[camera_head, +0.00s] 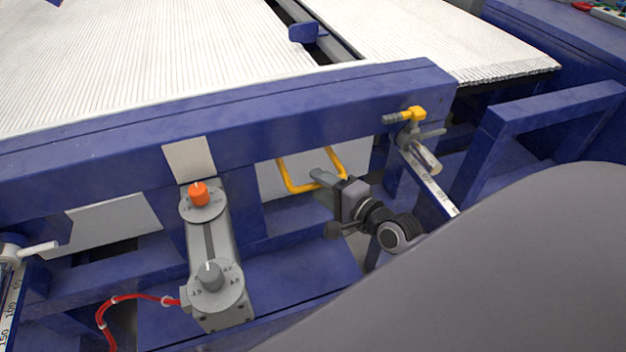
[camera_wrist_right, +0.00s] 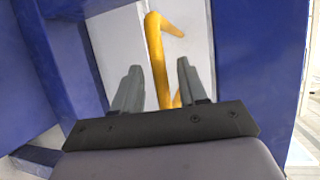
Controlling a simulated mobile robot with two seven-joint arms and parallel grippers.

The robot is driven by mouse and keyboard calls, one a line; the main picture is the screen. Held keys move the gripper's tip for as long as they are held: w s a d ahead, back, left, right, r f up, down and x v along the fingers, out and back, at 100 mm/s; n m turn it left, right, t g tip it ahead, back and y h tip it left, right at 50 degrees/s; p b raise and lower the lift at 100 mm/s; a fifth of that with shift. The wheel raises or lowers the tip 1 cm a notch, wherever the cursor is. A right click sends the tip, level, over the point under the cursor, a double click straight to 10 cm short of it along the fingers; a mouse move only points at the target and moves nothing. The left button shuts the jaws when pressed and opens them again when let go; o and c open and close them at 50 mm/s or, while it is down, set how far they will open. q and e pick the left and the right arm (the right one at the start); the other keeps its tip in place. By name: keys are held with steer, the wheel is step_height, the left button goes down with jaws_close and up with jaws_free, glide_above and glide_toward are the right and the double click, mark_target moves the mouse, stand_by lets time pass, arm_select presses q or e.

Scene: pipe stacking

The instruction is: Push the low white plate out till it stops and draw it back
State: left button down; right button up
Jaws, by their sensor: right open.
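The low white plate (camera_head: 268,182) stands upright in an opening under the long blue beam, with a bent yellow handle (camera_head: 289,180) on its face. My right gripper (camera_head: 322,175) is in front of the handle, its fingers pointing at the plate. In the right wrist view the white plate (camera_wrist_right: 196,32) fills the space ahead. There the yellow handle (camera_wrist_right: 155,50) shows between the two spread fingers of my right gripper (camera_wrist_right: 159,72), which hold nothing. Part of the handle is hidden behind the gripper in the head view. My left gripper is not in view.
A grey box with an orange knob (camera_head: 199,194) and a grey knob (camera_head: 211,275) stands left of my right gripper. A yellow-handled clamp (camera_head: 408,116) is at the right end of the blue beam (camera_head: 300,110). A red cable (camera_head: 130,298) hangs lower left.

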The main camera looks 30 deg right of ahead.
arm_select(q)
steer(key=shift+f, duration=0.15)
arm_select(e)
steer(key=shift+x, duration=1.55)
jaws_close()
steer(key=shift+s, duration=0.15)
